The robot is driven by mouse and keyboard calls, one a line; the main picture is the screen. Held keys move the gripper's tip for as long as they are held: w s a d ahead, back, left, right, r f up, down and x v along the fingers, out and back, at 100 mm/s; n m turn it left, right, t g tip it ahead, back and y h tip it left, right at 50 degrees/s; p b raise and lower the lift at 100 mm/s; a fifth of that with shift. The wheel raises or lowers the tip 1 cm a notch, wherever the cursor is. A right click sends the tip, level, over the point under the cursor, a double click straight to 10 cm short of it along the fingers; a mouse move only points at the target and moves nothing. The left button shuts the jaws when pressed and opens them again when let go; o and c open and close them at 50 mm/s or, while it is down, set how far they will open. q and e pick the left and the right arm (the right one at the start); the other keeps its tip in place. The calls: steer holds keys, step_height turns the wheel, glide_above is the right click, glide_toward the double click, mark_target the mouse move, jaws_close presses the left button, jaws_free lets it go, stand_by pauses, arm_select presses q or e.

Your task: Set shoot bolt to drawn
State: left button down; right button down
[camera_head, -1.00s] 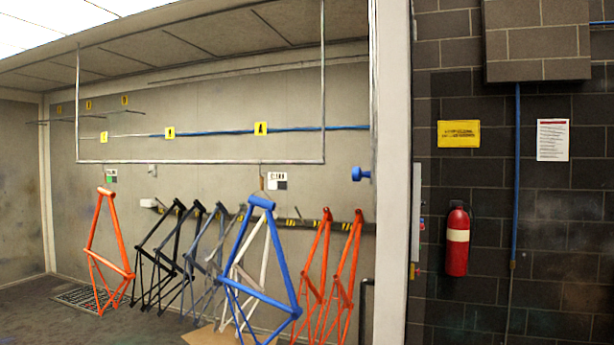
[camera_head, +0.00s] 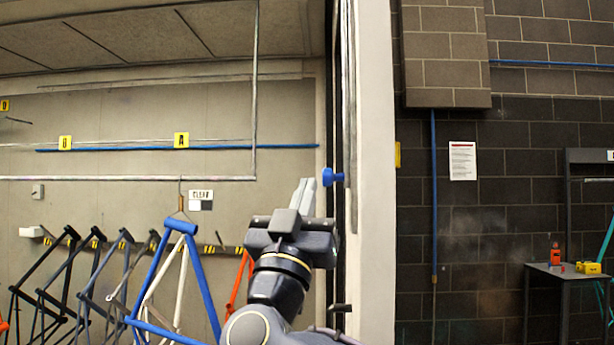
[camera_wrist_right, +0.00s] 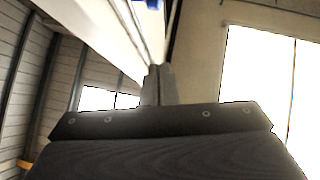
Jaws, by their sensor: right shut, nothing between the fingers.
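A blue knob (camera_head: 333,177) sits on the dark edge of the booth opening. It looks like the handle of the shoot bolt, but how far the bolt is drawn cannot be told. My right gripper (camera_head: 304,184) points up with its fingers shut and empty, just left of the knob in the picture. Contact cannot be made out. In the right wrist view the shut fingertips (camera_wrist_right: 160,70) point toward a pale post, and part of the blue knob (camera_wrist_right: 153,4) shows at the top edge. My left gripper is not in view.
The white door post (camera_head: 368,200) stands right of the knob. A dark bent bar (camera_head: 339,308) is low on the opening's edge. A blue bicycle frame (camera_head: 205,285) and several others hang at left. A small table (camera_head: 566,274) stands far right against the brick wall.

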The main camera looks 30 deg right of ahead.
step_height(320, 180, up, 7)
steer(key=p, duration=0.4)
glide_above(326, 185)
steer(key=s+a, duration=0.3)
steer(key=a, duration=0.1)
steer(key=d+f, duration=0.1)
steer(key=w+d+f, duration=0.1)
steer(key=f, duration=0.1)
steer(key=shift+w+f, duration=0.1)
steer(key=shift+w, duration=0.05)
steer(key=shift+d, duration=0.1)
step_height(326, 185, down, 5)
steer(key=b, duration=0.5)
steer(key=shift+f, duration=0.1)
